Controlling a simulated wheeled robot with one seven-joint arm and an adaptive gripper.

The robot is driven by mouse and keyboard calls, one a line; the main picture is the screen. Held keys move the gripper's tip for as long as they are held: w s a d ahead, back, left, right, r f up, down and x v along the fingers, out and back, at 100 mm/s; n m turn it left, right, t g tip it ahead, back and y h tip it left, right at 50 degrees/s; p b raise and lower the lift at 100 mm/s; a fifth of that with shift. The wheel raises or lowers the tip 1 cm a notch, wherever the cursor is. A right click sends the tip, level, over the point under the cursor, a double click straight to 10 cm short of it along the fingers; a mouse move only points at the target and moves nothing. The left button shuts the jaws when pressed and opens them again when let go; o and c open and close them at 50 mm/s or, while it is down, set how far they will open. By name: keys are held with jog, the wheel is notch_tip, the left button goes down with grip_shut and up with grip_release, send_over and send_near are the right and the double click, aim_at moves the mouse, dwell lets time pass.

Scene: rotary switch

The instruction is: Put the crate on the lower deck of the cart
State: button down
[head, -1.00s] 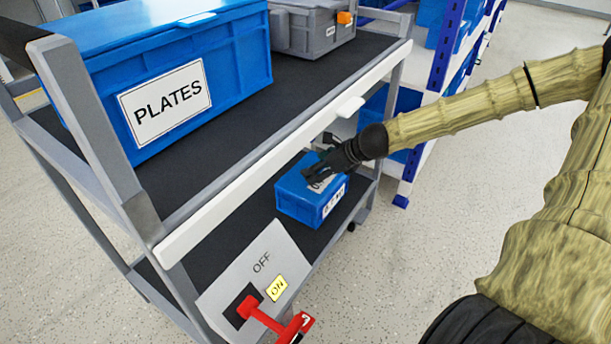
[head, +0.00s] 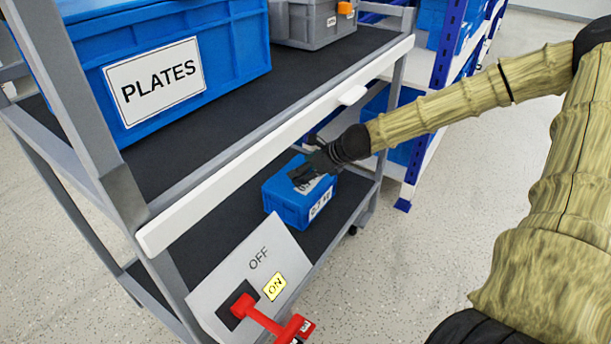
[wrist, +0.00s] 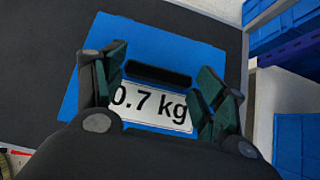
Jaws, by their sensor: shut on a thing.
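The small blue crate (head: 288,207) is over the lower deck (head: 345,197) of the grey cart, behind the switch panel. It looks upright and level; I cannot tell whether its base touches the deck. My gripper (head: 303,177) is shut on the crate from above. In the wrist view, my gripper (wrist: 162,78) has its fingers on both sides of a dark bar on the crate's top. The blue top of the crate (wrist: 195,58) carries a white label reading "0.7 kg", partly hidden by the fingers.
The upper deck (head: 240,105) is close above my wrist and holds a blue PLATES crate (head: 225,50) and a grey case (head: 310,25). A panel (head: 225,285) with a red rotary switch (head: 262,318) stands at the cart's near end. A blue rack (head: 440,75) stands behind.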

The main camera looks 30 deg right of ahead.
jog(key=shift+f, duration=0.3)
jog(key=shift+c, duration=0.9)
grip_release()
jog(key=shift+f, duration=0.1)
